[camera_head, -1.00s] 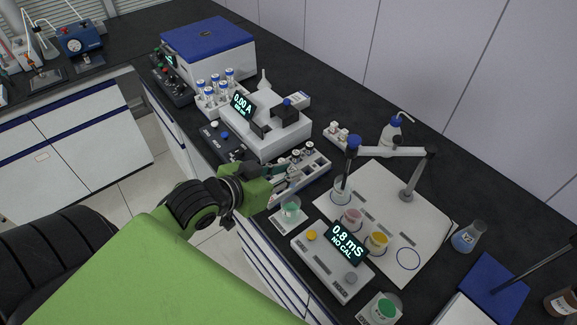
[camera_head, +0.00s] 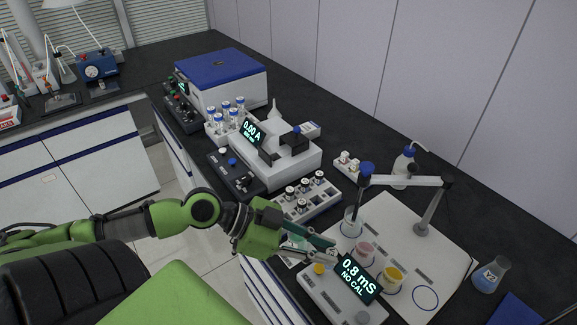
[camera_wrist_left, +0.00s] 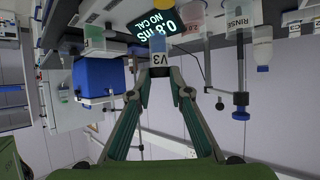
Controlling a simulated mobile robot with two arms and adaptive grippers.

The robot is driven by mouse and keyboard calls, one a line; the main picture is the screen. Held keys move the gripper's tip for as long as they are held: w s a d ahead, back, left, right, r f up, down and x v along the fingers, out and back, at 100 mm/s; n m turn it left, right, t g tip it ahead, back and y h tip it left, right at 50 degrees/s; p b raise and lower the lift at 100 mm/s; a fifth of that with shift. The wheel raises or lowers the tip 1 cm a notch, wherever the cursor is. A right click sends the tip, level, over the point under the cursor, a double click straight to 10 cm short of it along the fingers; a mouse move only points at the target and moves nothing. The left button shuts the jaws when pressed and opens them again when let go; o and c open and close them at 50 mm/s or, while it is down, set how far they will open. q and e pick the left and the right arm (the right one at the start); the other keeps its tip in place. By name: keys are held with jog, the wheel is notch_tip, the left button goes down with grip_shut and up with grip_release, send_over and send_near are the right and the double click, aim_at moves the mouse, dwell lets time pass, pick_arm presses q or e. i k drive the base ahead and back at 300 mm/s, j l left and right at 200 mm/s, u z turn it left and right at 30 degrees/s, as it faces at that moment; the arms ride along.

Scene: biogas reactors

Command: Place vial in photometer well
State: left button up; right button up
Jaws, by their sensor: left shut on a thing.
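My left gripper (camera_head: 328,250) is over the near edge of the bench, beside the meter reading 0.8 mS. In the left wrist view its two fingers (camera_wrist_left: 160,82) are closed on a small vial (camera_wrist_left: 157,62) labelled V3. In the head view the vial is hard to make out at the fingertips. The white photometer (camera_head: 285,160), with its 0.00 A display (camera_head: 253,135), stands farther back and left of the gripper, apart from it. Its well cannot be made out clearly. My right gripper is not in view.
A vial rack (camera_head: 318,203) with several capped vials lies between gripper and photometer. The conductivity meter (camera_head: 322,290), cups on a white board (camera_head: 440,245) and a probe arm (camera_head: 405,181) are close on the right. A blue-lidded box (camera_head: 222,68) stands at the back.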

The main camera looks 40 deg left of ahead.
aim_at(275, 163)
jog(key=j+z, duration=0.2)
jog(key=z, duration=0.2)
jog(key=j+z, duration=0.2)
jog(key=z, duration=0.2)
jog(key=j+z, duration=0.2)
jog(key=z, duration=0.2)
jog(key=j+z, duration=0.2)
jog(key=z, duration=0.2)
jog(key=k+j+z, duration=0.45)
jog(key=k+j, duration=0.15)
jog(key=j, duration=0.3)
jog(key=k+j+z, duration=0.4)
jog(key=k+j, duration=1.25)
jog(key=k, duration=0.15)
jog(key=i+j, duration=0.15)
jog(key=i, duration=0.2)
jog(key=z, duration=0.05)
